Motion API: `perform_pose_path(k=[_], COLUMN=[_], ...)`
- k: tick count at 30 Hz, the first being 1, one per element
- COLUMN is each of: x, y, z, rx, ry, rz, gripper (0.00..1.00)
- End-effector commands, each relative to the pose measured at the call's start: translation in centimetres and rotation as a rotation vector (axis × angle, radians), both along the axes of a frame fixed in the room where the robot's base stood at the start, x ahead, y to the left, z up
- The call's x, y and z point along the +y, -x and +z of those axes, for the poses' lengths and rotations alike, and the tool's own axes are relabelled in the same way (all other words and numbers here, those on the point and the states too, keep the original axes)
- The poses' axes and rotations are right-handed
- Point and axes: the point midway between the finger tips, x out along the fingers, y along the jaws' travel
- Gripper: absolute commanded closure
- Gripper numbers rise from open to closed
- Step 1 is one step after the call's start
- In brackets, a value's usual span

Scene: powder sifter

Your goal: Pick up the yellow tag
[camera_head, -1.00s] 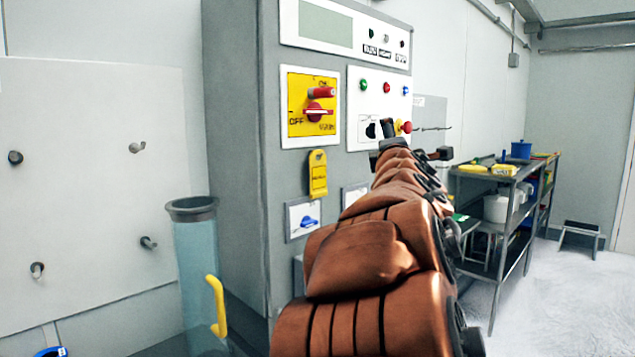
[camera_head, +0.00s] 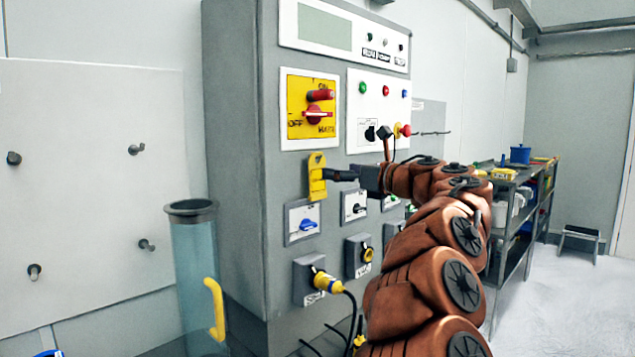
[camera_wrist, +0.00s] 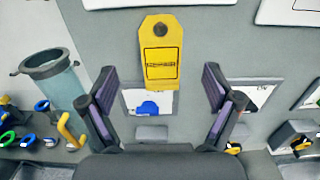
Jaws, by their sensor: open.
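The yellow tag (camera_head: 317,178) hangs flat on the front of the grey control cabinet, below the yellow switch panel. In the wrist view the tag (camera_wrist: 161,52) is upright, with a dark hole or peg at its top and a printed box on it. My gripper (camera_head: 335,175) is at the tag's right side in the head view. In the wrist view my gripper (camera_wrist: 160,92) is open, its two fingers wide apart, with the tag centred ahead between and beyond them. Nothing is between the pads. Whether a finger touches the tag cannot be told.
The cabinet (camera_head: 235,150) carries a red rotary switch (camera_head: 318,114), a blue-knob switch (camera_head: 303,222) below the tag, and a yellow plug (camera_head: 326,283) with cable. A clear cylinder (camera_head: 196,270) with a yellow handle stands left. A shelf (camera_head: 515,220) stands right.

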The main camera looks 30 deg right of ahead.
Motion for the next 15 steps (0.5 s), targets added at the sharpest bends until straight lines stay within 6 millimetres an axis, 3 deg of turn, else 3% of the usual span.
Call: perform_pose_path(k=[15], x=[1.2], y=[-4.9], z=[1.4], rx=[-0.001], ry=[-0.003], rz=[0.003], gripper=[0.1])
